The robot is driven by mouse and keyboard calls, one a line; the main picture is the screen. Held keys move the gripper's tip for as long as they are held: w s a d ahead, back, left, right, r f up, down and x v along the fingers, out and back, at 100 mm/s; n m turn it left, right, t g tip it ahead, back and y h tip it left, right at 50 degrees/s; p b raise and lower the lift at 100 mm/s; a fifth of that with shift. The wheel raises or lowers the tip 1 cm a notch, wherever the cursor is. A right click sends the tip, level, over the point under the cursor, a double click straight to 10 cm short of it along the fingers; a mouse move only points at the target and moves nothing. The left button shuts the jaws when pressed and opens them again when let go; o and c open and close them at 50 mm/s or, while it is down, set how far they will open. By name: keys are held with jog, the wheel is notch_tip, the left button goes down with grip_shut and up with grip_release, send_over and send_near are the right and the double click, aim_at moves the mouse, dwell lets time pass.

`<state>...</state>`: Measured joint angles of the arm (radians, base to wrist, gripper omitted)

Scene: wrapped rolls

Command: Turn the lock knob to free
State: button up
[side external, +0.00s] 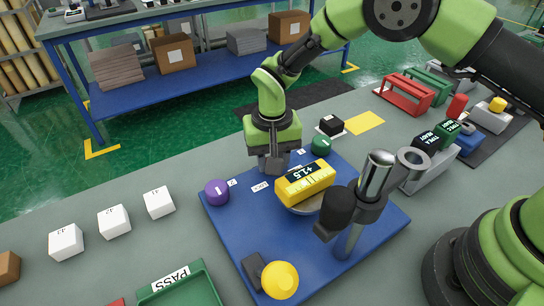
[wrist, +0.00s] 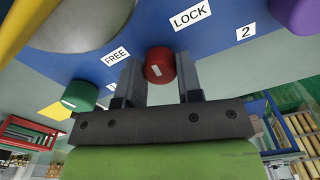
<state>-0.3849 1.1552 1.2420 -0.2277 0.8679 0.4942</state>
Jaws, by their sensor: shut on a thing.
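My gripper (side external: 272,163) points down at the far edge of the blue board (side external: 225,222). In the wrist view its fingers (wrist: 160,78) are shut on a red knob (wrist: 159,62), one on each side. The knob has a small pale mark on its face; its exact direction is hard to tell. The FREE label (wrist: 116,55) lies to the knob's left and the LOCK label (wrist: 190,16) to its upper right. In the side view the LOCK label (side external: 261,187) shows on the board, and the fingers hide the knob.
A purple knob (side external: 217,192) and a green knob (side external: 321,146) flank my gripper. A yellow block (side external: 305,183) marked +1.5 sits on a round plate. A metal post with a black clamp (side external: 348,207) stands at the board's right. White boxes (side external: 113,221) line the left.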

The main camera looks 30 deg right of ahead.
jog(key=n, duration=0.5)
jog(key=shift+n, duration=0.3)
jog(key=n, duration=0.4)
jog(key=shift+w+n, duration=0.1)
jog(key=shift+n, duration=0.3)
jog(key=o, duration=0.9)
notch_tip(320, 180, up, 10)
jog(key=shift+r, duration=0.1)
